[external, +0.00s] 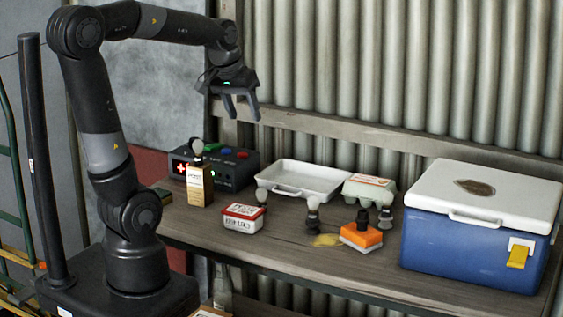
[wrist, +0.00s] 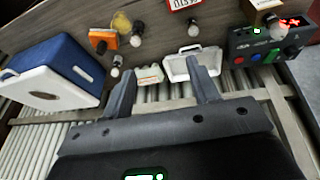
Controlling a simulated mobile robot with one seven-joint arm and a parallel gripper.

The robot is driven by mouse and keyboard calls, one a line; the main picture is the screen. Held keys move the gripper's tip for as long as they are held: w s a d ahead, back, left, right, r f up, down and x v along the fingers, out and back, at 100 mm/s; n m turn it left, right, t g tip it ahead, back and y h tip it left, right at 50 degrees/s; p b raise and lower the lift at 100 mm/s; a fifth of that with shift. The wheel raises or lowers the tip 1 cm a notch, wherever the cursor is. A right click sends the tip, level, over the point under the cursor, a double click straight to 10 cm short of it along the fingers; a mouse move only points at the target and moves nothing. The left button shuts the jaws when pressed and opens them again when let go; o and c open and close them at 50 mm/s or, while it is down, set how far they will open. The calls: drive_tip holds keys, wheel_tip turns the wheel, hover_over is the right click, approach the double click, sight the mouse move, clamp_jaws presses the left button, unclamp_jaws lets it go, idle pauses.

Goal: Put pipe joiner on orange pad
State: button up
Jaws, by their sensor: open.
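The orange pad (external: 347,238), orange on top with a pale lower layer, lies on the bench left of the blue cooler; it also shows in the wrist view (wrist: 96,33). A short black piece (external: 363,218), which looks like the pipe joiner, appears to stand upright on the pad. It also shows as a dark shape over the pad in the wrist view (wrist: 101,47). My gripper (external: 241,107) is open and empty, raised well above the back of the bench, left of the pad and apart from it. Its two fingers also show in the wrist view (wrist: 161,76).
Pale-topped, dark-based pieces stand by the pad (external: 385,217) (external: 313,215); another is behind the red-and-white tin (external: 242,219). A white tray (external: 293,193), egg carton (external: 369,190), black box (external: 232,172), small tan box (external: 198,184) and cooler (external: 478,235) surround them. A yellow patch (external: 326,240) lies beside the pad.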

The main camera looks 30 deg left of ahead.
drive_tip(key=s+a+f+t+y, duration=0.1)
drive_tip(key=s+a+t, duration=0.1)
drive_tip(key=s+a, duration=0.5)
drive_tip(key=s, duration=0.4)
drive_tip(key=shift+a+n, duration=0.15)
drive_tip(key=shift+n, duration=0.15)
drive_tip(key=shift+f, duration=0.1)
idle(0.5)
